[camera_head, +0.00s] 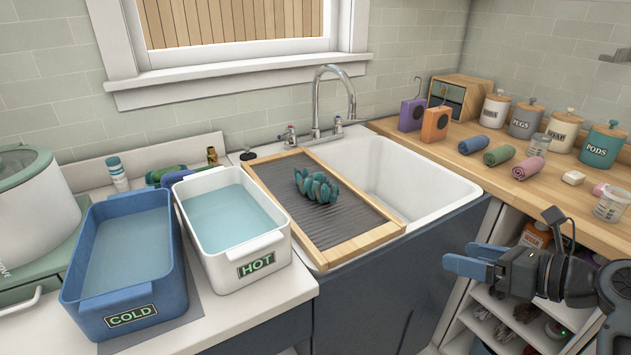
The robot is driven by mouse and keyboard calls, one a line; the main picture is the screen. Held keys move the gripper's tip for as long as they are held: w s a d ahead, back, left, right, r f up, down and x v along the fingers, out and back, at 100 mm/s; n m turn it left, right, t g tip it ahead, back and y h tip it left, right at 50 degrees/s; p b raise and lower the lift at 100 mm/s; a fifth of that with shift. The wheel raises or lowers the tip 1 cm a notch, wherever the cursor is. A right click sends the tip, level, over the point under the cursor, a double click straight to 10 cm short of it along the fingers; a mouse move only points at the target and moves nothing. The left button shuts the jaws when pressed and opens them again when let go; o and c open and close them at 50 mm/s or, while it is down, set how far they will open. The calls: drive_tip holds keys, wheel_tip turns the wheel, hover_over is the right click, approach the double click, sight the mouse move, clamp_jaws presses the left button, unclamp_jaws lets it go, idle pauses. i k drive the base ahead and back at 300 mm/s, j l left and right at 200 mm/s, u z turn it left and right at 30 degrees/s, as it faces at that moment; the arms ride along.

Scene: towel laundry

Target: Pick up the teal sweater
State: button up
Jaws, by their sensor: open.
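A crumpled teal bundle (317,187), which looks like the teal sweater, lies on the ribbed grey washboard (285,170). The washboard has a wooden frame and lies across the left part of the sink. My gripper (468,261) is at the lower right, in front of the cabinet and below the counter's front edge. It has blue fingers, points left, and is open with nothing seen between them. It is well apart from the teal bundle, to its right and nearer to me.
A blue COLD tub (166,281) and a white HOT tub (277,247), both with water, stand left of the washboard. The white sink basin (430,175) is empty. A faucet (318,100) rises behind it. Rolled towels (499,155) and jars (601,145) stand on the right wooden counter.

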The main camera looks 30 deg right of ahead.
sight(317, 187)
drive_tip(key=i+j, duration=0.2)
drive_tip(key=i, duration=0.3)
drive_tip(key=i+j, duration=0.15)
drive_tip(key=i, duration=0.3)
